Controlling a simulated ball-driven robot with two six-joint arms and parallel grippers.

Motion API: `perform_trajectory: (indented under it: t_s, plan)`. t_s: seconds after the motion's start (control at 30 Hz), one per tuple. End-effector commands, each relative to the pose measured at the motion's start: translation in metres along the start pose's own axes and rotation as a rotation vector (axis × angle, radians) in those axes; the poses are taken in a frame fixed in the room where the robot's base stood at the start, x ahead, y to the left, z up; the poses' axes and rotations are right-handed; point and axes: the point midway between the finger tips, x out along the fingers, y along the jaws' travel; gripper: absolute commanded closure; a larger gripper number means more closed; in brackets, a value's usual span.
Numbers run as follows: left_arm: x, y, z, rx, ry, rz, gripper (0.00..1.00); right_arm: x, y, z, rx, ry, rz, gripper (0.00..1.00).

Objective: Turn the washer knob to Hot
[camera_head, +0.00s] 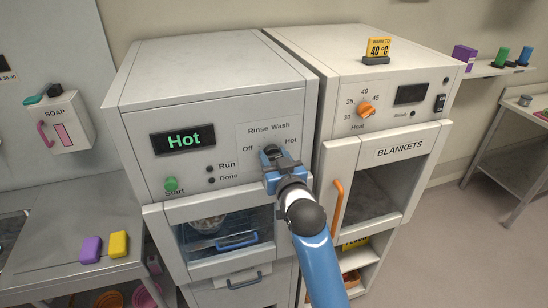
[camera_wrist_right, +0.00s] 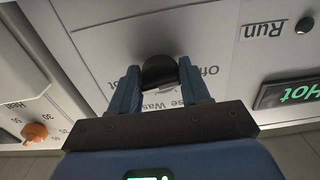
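The washer (camera_head: 215,110) is the left white machine. Its display (camera_head: 183,140) reads "Hot" in green; the display also shows at the right edge of the right wrist view (camera_wrist_right: 288,92). The dark washer knob (camera_wrist_right: 160,72) sits under the "Rinse Wash" label, with "Off" and "Hot" to either side. In the head view my right gripper (camera_head: 271,154) covers most of it. In the right wrist view its two blue fingers (camera_wrist_right: 160,78) stand on either side of the knob, close against it. The knob's pointer direction is hidden. My left gripper is not in view.
A green Start button (camera_head: 171,184) is at the washer's lower left. The blanket warmer (camera_head: 385,110) stands right of it, with an orange Heat knob (camera_head: 365,109) and an orange door handle (camera_head: 337,205). Purple (camera_head: 91,249) and yellow (camera_head: 118,244) blocks lie on the left counter.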

Motion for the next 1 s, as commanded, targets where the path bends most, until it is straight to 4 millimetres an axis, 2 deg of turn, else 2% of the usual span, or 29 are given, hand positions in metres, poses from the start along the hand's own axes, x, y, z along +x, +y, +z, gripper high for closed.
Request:
perform_trajectory:
  t_s: [0.03, 0.1, 0.47, 0.73, 0.77, 0.9, 1.0]
  plan:
    - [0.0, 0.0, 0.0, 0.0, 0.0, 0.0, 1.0, -0.0001, 0.0002, 0.0002, 0.0, 0.0, 0.001, 0.75]
    - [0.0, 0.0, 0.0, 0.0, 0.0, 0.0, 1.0, -0.0001, 0.0003, 0.0002, 0.0, 0.0, 0.001, 0.84]
    - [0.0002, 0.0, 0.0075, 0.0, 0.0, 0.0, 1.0, 0.0001, -0.0002, 0.0002, 0.155, 0.001, 0.0, 0.84]
    - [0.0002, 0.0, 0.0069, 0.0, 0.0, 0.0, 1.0, 0.0001, -0.0003, -0.0002, 0.163, 0.0, 0.0, 0.84]
    - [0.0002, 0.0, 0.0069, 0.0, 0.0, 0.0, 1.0, 0.0001, -0.0003, -0.0002, 0.163, 0.0, 0.0, 0.51]
    - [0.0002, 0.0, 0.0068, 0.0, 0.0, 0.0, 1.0, 0.0001, -0.0003, -0.0001, 0.162, 0.0, 0.0, 0.3]
    - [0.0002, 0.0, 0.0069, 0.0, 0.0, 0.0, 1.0, 0.0002, -0.0003, -0.0001, 0.162, 0.0, 0.0, 0.3]
